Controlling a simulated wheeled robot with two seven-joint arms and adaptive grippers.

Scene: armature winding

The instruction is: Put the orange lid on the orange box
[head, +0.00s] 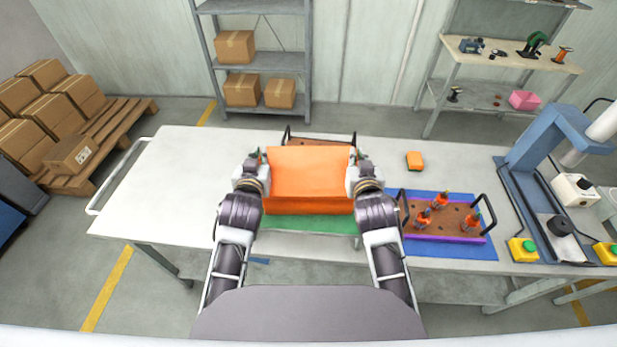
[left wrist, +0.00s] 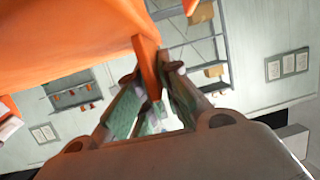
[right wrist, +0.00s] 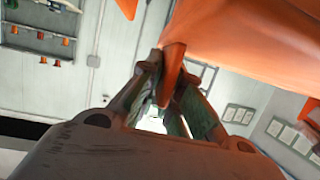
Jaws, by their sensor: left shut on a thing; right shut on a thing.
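The orange lid (head: 310,172) is level at the middle of the table between my two grippers, its broad top face up. My left gripper (head: 262,162) is shut on an orange tab (left wrist: 149,65) at the lid's left side. My right gripper (head: 354,162) is shut on a matching orange tab (right wrist: 171,75) at its right side. A darker orange front face shows below the lid's top. I cannot tell whether it is the lid's rim or the orange box, nor whether there is a gap. The box is otherwise hidden.
A green mat (head: 312,224) lies under the orange shape. A brown tray (head: 318,140) is behind it. At right, a tray (head: 447,230) with orange parts sits on a blue mat (head: 478,252), near an orange block (head: 414,159) and a blue press (head: 530,160). The table's left side is clear.

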